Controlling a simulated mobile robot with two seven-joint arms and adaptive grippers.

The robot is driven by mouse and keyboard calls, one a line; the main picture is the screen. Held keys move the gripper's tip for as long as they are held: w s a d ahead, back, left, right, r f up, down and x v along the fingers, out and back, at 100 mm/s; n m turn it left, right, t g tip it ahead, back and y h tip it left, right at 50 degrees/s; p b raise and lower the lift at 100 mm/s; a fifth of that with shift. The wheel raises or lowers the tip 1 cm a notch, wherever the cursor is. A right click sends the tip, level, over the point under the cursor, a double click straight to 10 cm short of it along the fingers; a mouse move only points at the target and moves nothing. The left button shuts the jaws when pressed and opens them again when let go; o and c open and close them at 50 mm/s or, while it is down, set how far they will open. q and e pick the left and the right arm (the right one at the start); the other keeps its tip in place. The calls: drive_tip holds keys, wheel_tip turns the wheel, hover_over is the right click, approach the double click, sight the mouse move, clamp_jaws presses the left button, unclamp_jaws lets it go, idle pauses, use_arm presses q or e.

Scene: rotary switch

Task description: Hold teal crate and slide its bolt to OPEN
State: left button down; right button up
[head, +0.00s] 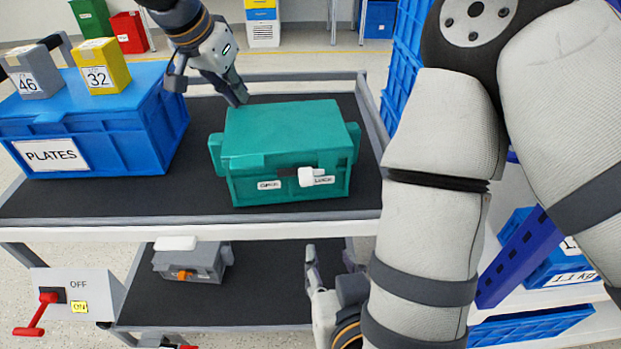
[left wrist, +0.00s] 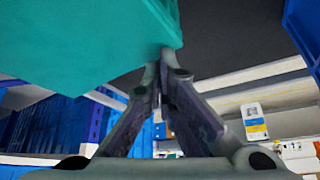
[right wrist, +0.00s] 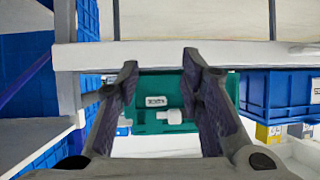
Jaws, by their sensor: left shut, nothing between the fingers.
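The teal crate (head: 285,138) sits on the cart's black top shelf, lid shut. Its front has an OPEN label (head: 269,185) on the left and a LOCK label (head: 322,180) on the right. The white bolt knob (head: 307,176) is at the right, beside the LOCK label. My left gripper (head: 239,98) is shut and empty at the crate's back left edge; it also shows in the left wrist view (left wrist: 163,68) close to the teal wall. I cannot tell if they touch. My right gripper (right wrist: 160,70) is open and empty, below and in front of the shelf, facing the crate's front.
A blue PLATES crate (head: 135,140) with grey and yellow boxes (head: 102,73) stands left of the teal crate. The shelf's front edge (head: 190,231) lies between my right gripper and the crate. A grey switch box (head: 195,262) is on the lower shelf. Blue crates and racks stand at right.

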sight(307, 185)
wheel_tip(307, 185, up, 8)
drive_tip(key=a+t, duration=0.2)
drive_tip(key=t, duration=0.1)
drive_tip(key=x, duration=0.8)
drive_tip(key=shift+w+a+r, duration=0.15)
drive_tip(key=shift+w, duration=0.05)
clamp_jaws()
